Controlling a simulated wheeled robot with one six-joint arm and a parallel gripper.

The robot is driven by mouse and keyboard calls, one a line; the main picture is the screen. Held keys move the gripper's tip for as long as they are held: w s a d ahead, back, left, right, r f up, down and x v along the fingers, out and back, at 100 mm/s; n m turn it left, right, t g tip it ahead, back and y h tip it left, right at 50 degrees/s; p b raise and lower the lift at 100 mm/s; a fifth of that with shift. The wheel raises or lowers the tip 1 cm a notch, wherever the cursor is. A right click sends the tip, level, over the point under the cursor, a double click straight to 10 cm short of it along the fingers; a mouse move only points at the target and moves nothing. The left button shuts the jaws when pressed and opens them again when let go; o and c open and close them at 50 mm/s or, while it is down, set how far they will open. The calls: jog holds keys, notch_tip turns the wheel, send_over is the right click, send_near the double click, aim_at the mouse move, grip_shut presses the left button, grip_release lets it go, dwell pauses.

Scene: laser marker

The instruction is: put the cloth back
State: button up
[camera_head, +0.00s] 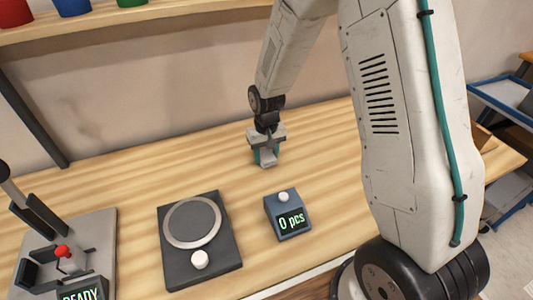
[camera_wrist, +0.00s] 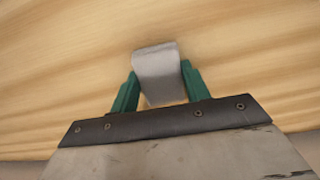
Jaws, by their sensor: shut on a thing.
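My gripper (camera_head: 266,158) is over the back middle of the wooden table, pointing down. Its green fingers are shut on a light grey cloth (camera_wrist: 157,72), which fills the gap between them in the wrist view. In the head view a small pale part of the cloth (camera_head: 268,157) shows between the fingers. I cannot tell whether the cloth touches the table top. The gripper also shows in the wrist view (camera_wrist: 159,88).
A grey counter box (camera_head: 288,214) reading "0 pcs" stands in front of the gripper. A dark plate with a round ring (camera_head: 216,268) is left of it. A fixture with a red knob (camera_head: 98,222) stands far left. Bare wood (camera_head: 330,145) lies right of the gripper. Blue shelving (camera_head: 510,105) is far right.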

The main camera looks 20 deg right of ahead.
aim_at(266, 155)
jog(key=o, duration=0.9)
jog(key=shift+f, duration=0.1)
jog(key=shift+o, duration=0.2)
jog(key=s+d+r, duration=0.1)
jog(key=s+r, duration=0.2)
jog(key=r, duration=0.7)
jog(key=s+r, duration=0.3)
jog(key=r, duration=0.7)
jog(key=s+d+r, duration=0.1)
jog(key=s+r, duration=0.3)
jog(key=s, duration=0.8)
jog(key=s+d+r+t, duration=0.1)
jog(key=s+r, duration=0.3)
jog(key=s, duration=0.8)
jog(key=shift+r, duration=0.4)
